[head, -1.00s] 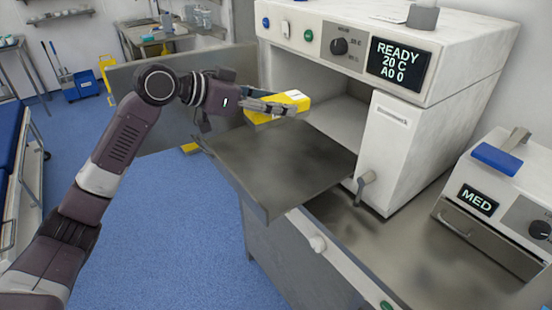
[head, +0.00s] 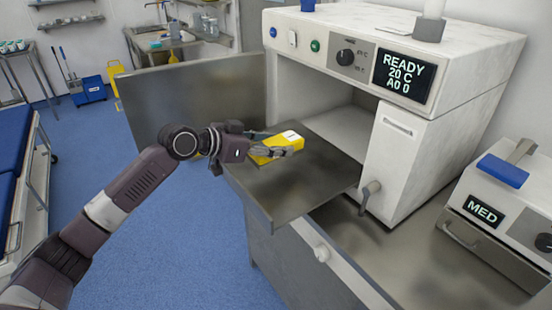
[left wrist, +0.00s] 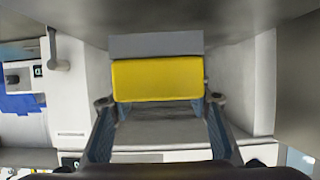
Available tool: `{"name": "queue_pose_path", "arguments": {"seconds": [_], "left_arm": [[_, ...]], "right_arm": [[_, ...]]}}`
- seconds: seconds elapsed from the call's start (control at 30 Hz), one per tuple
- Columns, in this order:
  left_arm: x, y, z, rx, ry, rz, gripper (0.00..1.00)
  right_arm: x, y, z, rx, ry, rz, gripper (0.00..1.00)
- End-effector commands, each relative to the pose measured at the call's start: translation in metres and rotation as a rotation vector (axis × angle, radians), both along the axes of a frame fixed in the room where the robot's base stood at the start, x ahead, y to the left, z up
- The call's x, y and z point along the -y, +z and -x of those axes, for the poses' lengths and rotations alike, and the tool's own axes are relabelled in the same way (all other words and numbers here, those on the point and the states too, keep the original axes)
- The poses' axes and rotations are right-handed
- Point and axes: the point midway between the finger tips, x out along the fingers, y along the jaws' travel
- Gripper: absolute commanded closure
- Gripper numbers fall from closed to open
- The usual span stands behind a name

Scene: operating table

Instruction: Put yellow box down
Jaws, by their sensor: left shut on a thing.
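The yellow box (head: 276,148) has a pale patch on top and is held in my left gripper (head: 280,152), at the far part of the grey metal shelf (head: 290,195) in front of the open machine. In the left wrist view the yellow box (left wrist: 157,79) lies across between the two fingers of my left gripper (left wrist: 160,103), with a grey band along one edge. The box is at or just above the shelf; I cannot tell whether it touches. My right gripper is in neither view.
The white machine (head: 415,150) has a lever handle and a display reading READY. A large metal door panel (head: 190,95) stands open behind my arm. A smaller device (head: 490,212) marked MED sits on the steel counter at right. The near part of the shelf is bare.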

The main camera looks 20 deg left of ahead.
Motion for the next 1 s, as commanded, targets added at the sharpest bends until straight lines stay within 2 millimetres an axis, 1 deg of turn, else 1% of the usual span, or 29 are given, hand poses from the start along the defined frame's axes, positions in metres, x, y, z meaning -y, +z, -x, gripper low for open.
{"name": "queue_pose_path", "arguments": {"seconds": [0.17,0.3,0.4,0.5,0.73,0.83,0.87,1.0], "left_arm": [[0.0,-0.013,-0.001,0.002,-0.001,0.003,0.89],[0.001,-0.035,0.0,-0.001,-0.001,0.004,0.89],[0.001,-0.047,0.0,0.002,0.0,0.004,0.89],[0.0,-0.052,-0.001,0.003,0.0,0.002,0.89],[0.0,-0.052,-0.001,0.005,0.0,0.002,0.89],[0.0,-0.056,-0.001,0.004,0.0,0.002,0.89],[0.0,-0.057,0.0,0.002,0.0,0.001,0.55],[0.0,-0.056,0.0,0.001,0.0,0.001,0.39]], "right_arm": [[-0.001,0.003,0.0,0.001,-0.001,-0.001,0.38],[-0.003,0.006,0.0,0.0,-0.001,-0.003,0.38],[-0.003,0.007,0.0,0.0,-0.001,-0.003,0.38],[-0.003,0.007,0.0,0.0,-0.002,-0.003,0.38],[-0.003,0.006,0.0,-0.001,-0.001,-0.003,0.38],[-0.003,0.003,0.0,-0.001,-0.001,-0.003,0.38],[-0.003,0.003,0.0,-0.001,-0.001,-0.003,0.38],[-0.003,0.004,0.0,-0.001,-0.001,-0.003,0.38]]}}
